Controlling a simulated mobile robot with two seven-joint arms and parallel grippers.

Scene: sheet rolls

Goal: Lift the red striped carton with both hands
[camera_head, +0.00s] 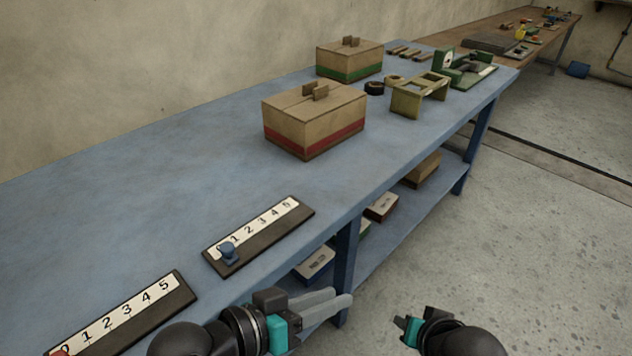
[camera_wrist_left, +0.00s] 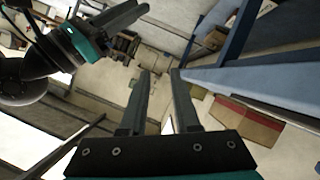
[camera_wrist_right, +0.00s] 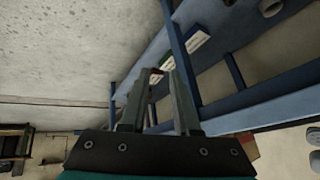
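The red striped carton (camera_head: 312,120) is a tan box with a red band low on its sides and upright brown tabs on its lid. It stands on the blue table (camera_head: 150,185), closed and untouched. My left gripper (camera_head: 338,298) is low in the head view, in front of the table's front edge, with its empty fingers apart. The left wrist view (camera_wrist_left: 160,72) shows the gap.
A green striped carton (camera_head: 349,63) stands behind. A yellowish frame (camera_head: 419,95) and a green device (camera_head: 466,68) stand to the right. Two numbered boards (camera_head: 258,236) (camera_head: 120,318) lie near the front edge. Boxes (camera_head: 315,265) sit on the lower shelf. The table left of the carton is clear.

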